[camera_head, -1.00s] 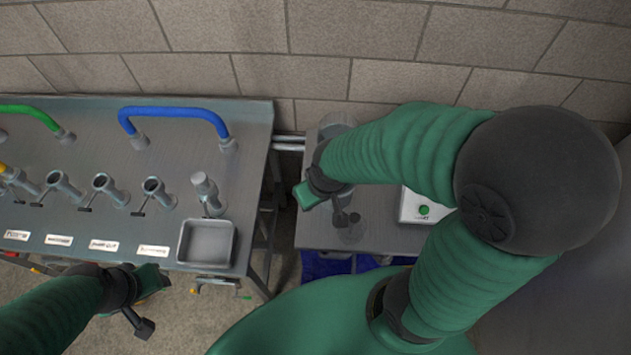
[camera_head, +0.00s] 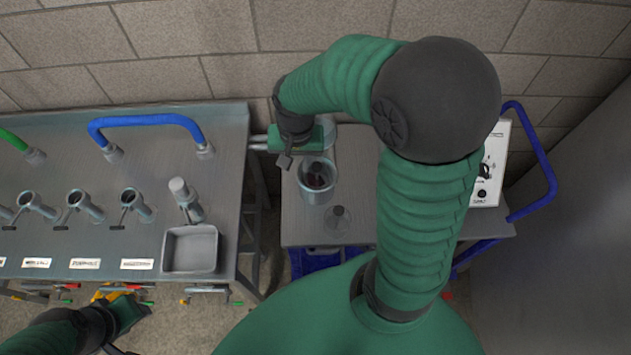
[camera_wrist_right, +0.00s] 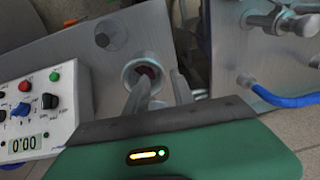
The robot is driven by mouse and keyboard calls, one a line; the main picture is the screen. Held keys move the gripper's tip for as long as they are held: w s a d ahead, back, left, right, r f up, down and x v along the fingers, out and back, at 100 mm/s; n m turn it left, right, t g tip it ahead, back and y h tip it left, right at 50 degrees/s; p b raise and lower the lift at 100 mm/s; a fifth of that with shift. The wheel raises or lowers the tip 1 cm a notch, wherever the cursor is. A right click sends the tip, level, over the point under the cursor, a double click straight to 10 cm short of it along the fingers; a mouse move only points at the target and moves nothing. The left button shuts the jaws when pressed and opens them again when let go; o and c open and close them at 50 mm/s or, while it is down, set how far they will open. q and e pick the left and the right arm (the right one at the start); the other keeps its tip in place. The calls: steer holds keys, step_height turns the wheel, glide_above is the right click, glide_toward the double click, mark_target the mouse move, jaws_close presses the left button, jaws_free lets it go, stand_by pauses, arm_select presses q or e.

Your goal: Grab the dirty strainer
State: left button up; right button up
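A grey metal cup-like vessel (camera_head: 317,192) stands on the small steel cart, with something dark red inside (camera_head: 317,176). This may be the dirty strainer; I cannot tell strainer from housing. It also shows in the right wrist view (camera_wrist_right: 145,72), just beyond the fingers. My right gripper (camera_head: 292,158) is at the cart's back left, beside and above the vessel. Its fingers (camera_wrist_right: 160,90) look apart, with nothing held between them. My left gripper (camera_head: 122,338) is low at the left, in front of the bench; its fingers are partly cut off.
A flat round piece with a knob (camera_head: 340,219) lies on the cart (camera_head: 300,232). A white control box (camera_head: 490,165) sits at its right, near a blue handle (camera_head: 545,180). The steel bench (camera_head: 75,160) at left has several pipes and a grey tray (camera_head: 191,249).

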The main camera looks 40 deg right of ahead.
steer(key=w+d+m+g+b, duration=0.1)
steer(key=w+d+m, duration=0.1)
steer(key=d+m, duration=0.55)
glide_above(317, 174)
steer(key=shift+n, duration=0.25)
steer(key=f, duration=1)
steer(key=shift+w, duration=0.25)
steer(key=f, duration=0.6)
steer(key=shift+d+f, duration=0.2)
steer(key=shift+d, duration=0.05)
steer(key=shift+a+r, duration=0.1)
jaws_close()
